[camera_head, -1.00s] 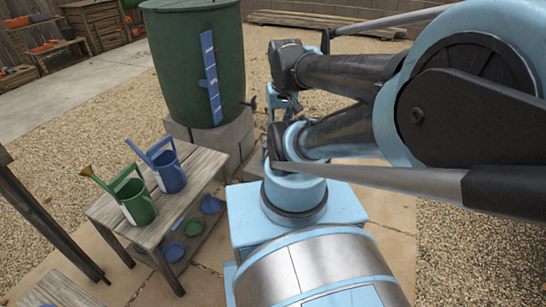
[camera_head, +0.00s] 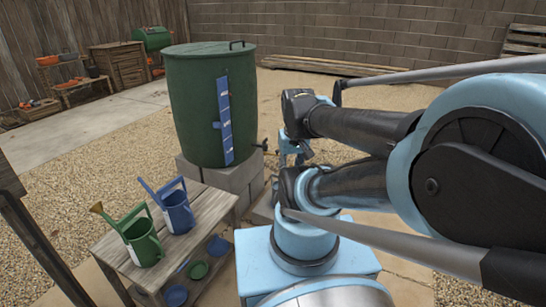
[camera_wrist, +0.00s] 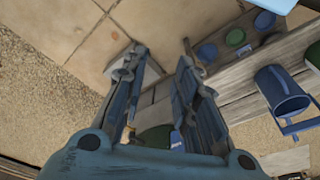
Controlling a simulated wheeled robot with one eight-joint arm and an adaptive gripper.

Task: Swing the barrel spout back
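The green barrel (camera_head: 190,115) stands upright on grey blocks, left of my arm in the head view. A blue strip (camera_head: 224,120) runs down its front. A small dark spout (camera_head: 262,146) sticks out low on its right side, partly close behind my arm in the picture; its exact turn is too small to tell. My gripper shows in the wrist view (camera_wrist: 161,46), with its two fingers apart and nothing between the tips. It points down over paving and is not touching the spout as far as I can see.
A wooden bench (camera_head: 208,208) with a green watering can (camera_head: 145,240) and a blue watering can (camera_head: 178,210) stands in front of the barrel. Small bowls sit on its lower shelf. Gravel (camera_head: 100,150) lies open to the left. A brick wall (camera_head: 390,40) is behind.

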